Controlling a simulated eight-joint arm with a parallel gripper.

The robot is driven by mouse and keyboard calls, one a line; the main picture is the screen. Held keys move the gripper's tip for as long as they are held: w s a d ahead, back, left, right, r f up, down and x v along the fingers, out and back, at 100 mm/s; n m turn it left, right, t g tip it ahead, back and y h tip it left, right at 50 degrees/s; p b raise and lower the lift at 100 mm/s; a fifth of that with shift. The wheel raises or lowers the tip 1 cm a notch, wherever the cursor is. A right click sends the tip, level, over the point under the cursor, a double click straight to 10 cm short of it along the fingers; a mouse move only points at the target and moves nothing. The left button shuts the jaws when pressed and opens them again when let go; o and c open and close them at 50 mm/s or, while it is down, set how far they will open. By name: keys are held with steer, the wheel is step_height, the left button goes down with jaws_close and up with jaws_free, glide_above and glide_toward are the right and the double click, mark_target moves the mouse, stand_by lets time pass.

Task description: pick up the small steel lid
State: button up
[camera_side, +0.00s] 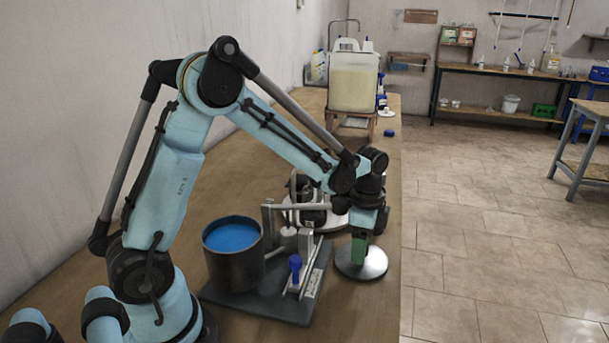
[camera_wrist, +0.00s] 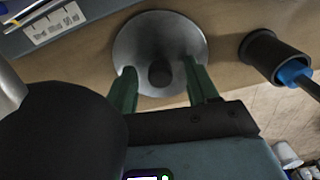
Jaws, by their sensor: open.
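The small steel lid (camera_side: 361,265) is a round, shallow metal disc lying on the wooden bench, right of the dark base plate. In the wrist view the lid (camera_wrist: 187,38) shows from above with a dark round knob (camera_wrist: 160,74) at its middle. My gripper (camera_side: 359,259) has green fingers and points down over the lid. In the wrist view my gripper (camera_wrist: 160,76) is open, with one finger on each side of the knob and nothing held. I cannot tell whether the fingertips touch the lid.
A dark drum (camera_side: 233,268) with blue contents stands on the base plate (camera_side: 262,307), beside a blue-handled tool (camera_side: 295,266). In the wrist view a dark cup (camera_wrist: 258,52) with a blue item stands right of the lid. A large translucent jug (camera_side: 353,80) stands behind. The bench's right edge is close.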

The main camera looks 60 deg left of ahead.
jaws_close()
steer(key=shift+r, duration=0.15)
